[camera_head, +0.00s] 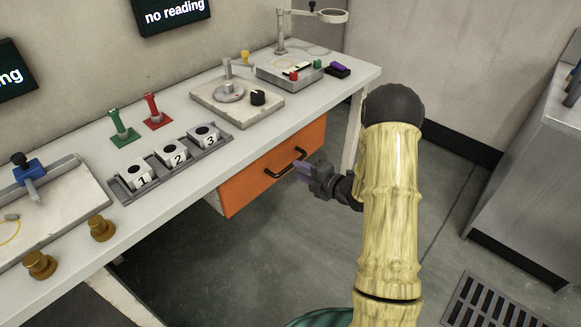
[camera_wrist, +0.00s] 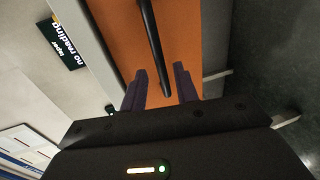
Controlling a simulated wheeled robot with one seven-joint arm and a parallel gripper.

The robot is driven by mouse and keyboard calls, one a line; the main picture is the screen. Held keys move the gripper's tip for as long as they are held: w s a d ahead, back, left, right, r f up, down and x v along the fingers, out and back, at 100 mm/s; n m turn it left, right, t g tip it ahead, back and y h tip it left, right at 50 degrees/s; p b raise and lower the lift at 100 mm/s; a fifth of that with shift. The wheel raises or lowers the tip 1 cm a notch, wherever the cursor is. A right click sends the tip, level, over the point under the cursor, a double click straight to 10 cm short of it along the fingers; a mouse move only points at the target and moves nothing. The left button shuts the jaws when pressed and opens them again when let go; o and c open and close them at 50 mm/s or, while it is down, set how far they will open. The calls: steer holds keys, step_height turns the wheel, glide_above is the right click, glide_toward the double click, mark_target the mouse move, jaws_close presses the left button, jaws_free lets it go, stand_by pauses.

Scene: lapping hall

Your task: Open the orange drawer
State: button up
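The orange drawer (camera_head: 263,178) is under the workbench top and its front looks shut. It fills the middle of the wrist view (camera_wrist: 184,35). Its black bar handle (camera_head: 284,164) is on the front, and the bar also shows in the wrist view (camera_wrist: 151,40). My gripper (camera_head: 303,170) is just in front of the handle, near its right part. In the wrist view, its two purple fingers (camera_wrist: 160,74) are apart, with the handle's near end between them in the picture. I cannot tell whether they touch the bar.
The workbench (camera_head: 75,155) carries numbered cups (camera_head: 173,154), a green stand (camera_head: 122,129), a red stand (camera_head: 156,112) and a plate with a dial (camera_head: 238,98). A grey cabinet (camera_head: 520,165) is at the right. The floor (camera_head: 440,230) between is clear, with a drain grate (camera_head: 490,305).

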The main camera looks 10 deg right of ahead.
mark_target(290, 166)
steer(key=x, duration=0.5)
steer(key=shift+w, duration=0.1)
steer(key=shift+c, duration=0.2)
jaws_close()
